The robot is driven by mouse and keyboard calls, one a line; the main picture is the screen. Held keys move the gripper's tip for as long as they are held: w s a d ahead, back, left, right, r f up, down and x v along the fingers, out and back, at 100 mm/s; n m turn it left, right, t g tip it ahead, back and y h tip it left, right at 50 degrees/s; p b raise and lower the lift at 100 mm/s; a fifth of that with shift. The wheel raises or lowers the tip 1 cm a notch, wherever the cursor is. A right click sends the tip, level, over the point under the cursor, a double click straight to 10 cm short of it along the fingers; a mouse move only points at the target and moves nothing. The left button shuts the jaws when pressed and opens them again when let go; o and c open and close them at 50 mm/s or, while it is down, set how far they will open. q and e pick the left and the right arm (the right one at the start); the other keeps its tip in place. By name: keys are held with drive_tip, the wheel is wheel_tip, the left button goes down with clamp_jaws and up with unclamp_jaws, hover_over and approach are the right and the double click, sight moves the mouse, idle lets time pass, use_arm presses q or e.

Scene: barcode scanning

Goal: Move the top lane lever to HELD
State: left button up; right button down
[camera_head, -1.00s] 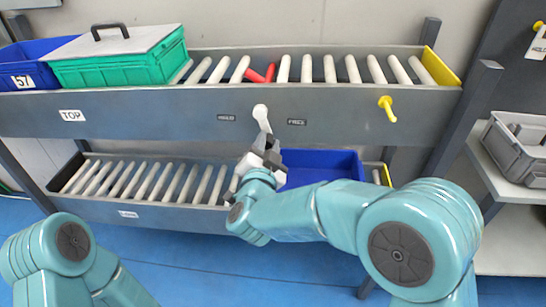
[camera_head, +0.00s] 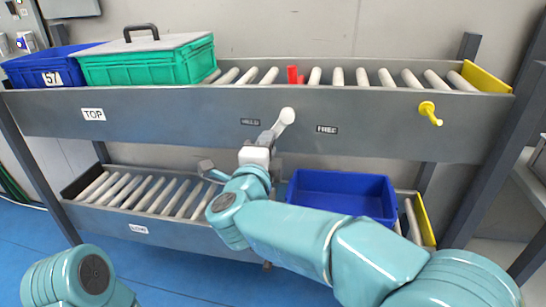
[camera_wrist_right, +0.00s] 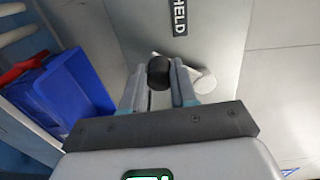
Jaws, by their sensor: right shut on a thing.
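The top lane lever (camera_head: 287,116) is white and sits on the front beam between the HELD label (camera_head: 251,122) and the FREE label (camera_head: 327,129). Its handle slants down and left from the pivot, to the HELD side. My right gripper (camera_head: 266,141) is at the handle's lower end. In the right wrist view, my right gripper (camera_wrist_right: 159,88) is shut on the lever's black knob (camera_wrist_right: 159,72), with the white lever (camera_wrist_right: 203,80) beyond. A red stop (camera_head: 293,75) stands up between the top rollers. My left gripper is out of view.
A green crate (camera_head: 150,65) and a blue crate numbered 57 (camera_head: 45,72) stand at the left of the top lane. A blue bin (camera_head: 343,192) sits in the low lane. A yellow knob (camera_head: 430,112) sticks out of the beam at right.

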drive_tip(key=shift+w+a+r+m+b, duration=0.1)
drive_tip(key=shift+a+r+m+b, duration=0.2)
drive_tip(key=shift+m, duration=0.5)
drive_tip(key=c, duration=0.9)
unclamp_jaws()
